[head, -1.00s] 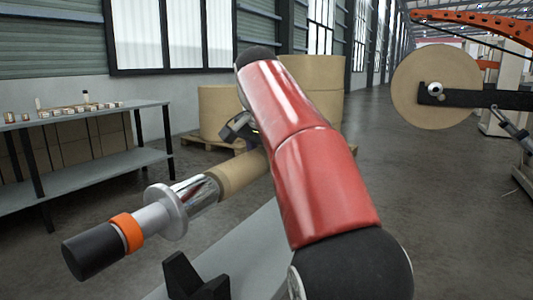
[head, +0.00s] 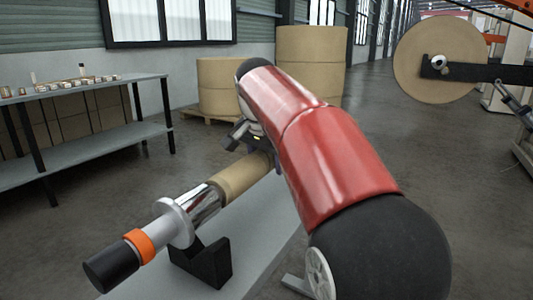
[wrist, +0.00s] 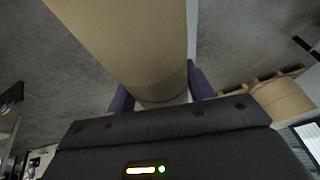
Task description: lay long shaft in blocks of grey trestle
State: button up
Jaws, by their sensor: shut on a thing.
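The long shaft (head: 142,245) has a black end, an orange ring, a silver collar, a bright metal length and a brown sleeve (head: 243,177). It slants from lower left up to my gripper (head: 250,137). My gripper is shut on the brown-sleeved part; in the wrist view its purple fingers (wrist: 160,92) stand on both sides of the brown cylinder (wrist: 135,40). The grey trestle (head: 262,238) lies below, with a black block (head: 208,266) just under the shaft near the collar. I cannot tell whether shaft and block touch. My red arm hides the far end and any other block.
A grey shelf table (head: 100,147) with small items (head: 62,84) stands at left. Large brown rolls (head: 311,65) stand on a pallet behind. A mounted roll (head: 437,60) on a black arm is at right. The floor between is open.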

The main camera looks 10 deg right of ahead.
jog(key=shift+f+b, duration=1.55)
jog(key=shift+f, duration=0.6)
